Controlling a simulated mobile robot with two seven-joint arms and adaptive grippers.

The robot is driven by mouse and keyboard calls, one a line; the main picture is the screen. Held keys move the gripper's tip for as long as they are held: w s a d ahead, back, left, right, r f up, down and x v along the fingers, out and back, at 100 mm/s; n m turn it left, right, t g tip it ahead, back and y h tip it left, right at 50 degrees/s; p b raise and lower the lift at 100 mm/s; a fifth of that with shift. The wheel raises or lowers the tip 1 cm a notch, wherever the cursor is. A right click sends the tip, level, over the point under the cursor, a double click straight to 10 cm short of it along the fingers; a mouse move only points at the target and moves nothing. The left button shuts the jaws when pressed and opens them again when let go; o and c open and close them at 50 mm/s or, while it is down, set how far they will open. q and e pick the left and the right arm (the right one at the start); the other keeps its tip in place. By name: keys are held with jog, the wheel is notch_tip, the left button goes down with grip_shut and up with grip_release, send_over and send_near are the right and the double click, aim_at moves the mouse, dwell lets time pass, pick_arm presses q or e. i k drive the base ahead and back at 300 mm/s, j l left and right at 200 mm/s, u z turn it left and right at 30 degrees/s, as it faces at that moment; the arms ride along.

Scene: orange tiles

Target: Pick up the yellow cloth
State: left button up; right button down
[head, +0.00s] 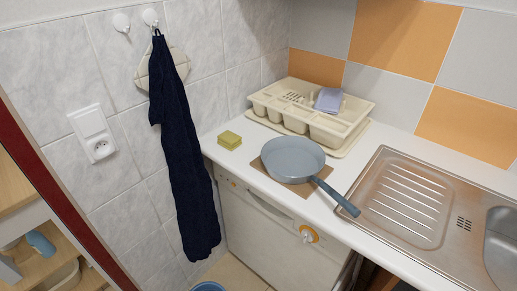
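A small yellow item (229,139) lies on the left end of the white counter, near the wall. It is the only yellow cloth-like thing in view; it looks like a flat folded cloth or a sponge, and I cannot tell which. Nothing covers it. Neither of my grippers shows in the head view.
A grey-blue pan (293,159) sits on a brown mat right of the yellow item, its handle pointing toward the sink (410,200). A cream dish rack (326,131) holding a lilac cloth (328,100) stands behind. A dark blue towel (184,160) hangs left of the counter.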

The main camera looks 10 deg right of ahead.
aim_at(230, 141)
jog(key=i+l+u, duration=0.1)
jog(key=u, duration=0.25)
jog(key=i+l+u, duration=0.1)
jog(key=l+u, duration=0.25)
jog(key=i+l+u, duration=0.1)
jog(key=u, duration=0.2)
